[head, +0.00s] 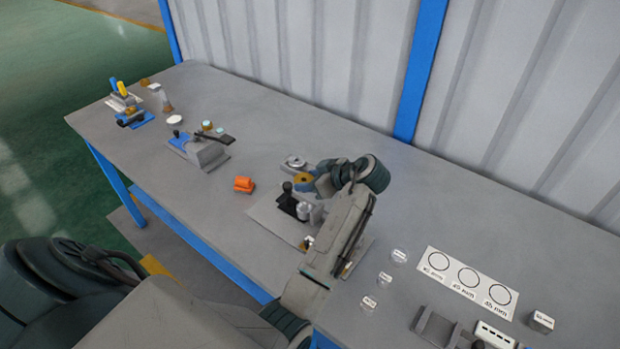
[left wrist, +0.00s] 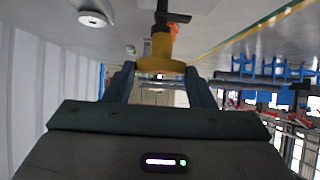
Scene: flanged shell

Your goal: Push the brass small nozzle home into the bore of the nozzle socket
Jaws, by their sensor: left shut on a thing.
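My left gripper (head: 312,184) is over the pale plate in the middle of the bench. It is shut on the brass small nozzle (head: 303,179), a yellow flanged piece. In the left wrist view the nozzle (left wrist: 160,64) sits between the two fingers of the left gripper (left wrist: 160,78), its flange facing across them. A dark upright part shows just beyond it there. In the head view a black clamp (head: 290,203) and a silvery block stand close below the nozzle. I cannot tell which part is the nozzle socket, and its bore is not visible. My right gripper is not in view.
A silvery flanged piece (head: 294,163) lies behind the gripper. An orange part (head: 244,184) lies to the left. A grey block fixture (head: 203,150) stands farther left. At right are a white card with circles (head: 466,280) and small labelled pieces. Bare bench lies between these.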

